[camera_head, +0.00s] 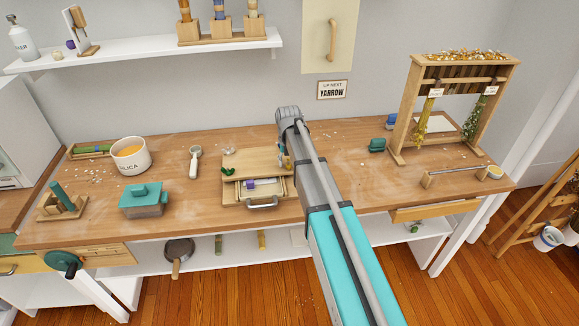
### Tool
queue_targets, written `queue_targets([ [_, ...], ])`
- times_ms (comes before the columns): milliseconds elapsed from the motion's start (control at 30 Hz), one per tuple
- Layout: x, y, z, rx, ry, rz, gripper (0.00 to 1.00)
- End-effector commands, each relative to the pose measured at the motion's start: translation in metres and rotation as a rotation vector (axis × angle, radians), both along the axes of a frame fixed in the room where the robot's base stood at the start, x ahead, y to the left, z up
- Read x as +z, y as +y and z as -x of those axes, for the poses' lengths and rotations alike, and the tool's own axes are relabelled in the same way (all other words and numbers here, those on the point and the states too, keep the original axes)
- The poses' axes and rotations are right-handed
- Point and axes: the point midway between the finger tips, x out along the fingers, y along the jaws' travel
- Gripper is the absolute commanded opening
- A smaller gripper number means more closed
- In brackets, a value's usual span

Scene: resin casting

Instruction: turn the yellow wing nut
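A wooden press-like box (250,160) sits mid-table, with a drawer (262,188) pulled open at its front. My arm reaches over the table to the box's right end. My gripper (285,162) is mostly hidden by the arm there, so its opening and any contact cannot be told.
The open drawer with a metal handle holds small items. A white bowl (131,158), a teal lidded box (143,201) and a scoop (194,162) stand left. A wooden rack (408,112) and a bar stand (458,170) stand right.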

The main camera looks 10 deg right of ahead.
Motion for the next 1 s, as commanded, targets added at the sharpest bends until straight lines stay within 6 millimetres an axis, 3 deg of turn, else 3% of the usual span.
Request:
queue_targets([
  [333, 0.002, 0.0, 0.0, -0.001, 0.0, 0.0, 0.63],
  [800, 0.033, 0.0, 0.0, -0.001, 0.0, 0.0, 0.63],
  [1000, 0.036, 0.0, 0.0, -0.002, 0.0, 0.0, 0.63],
])
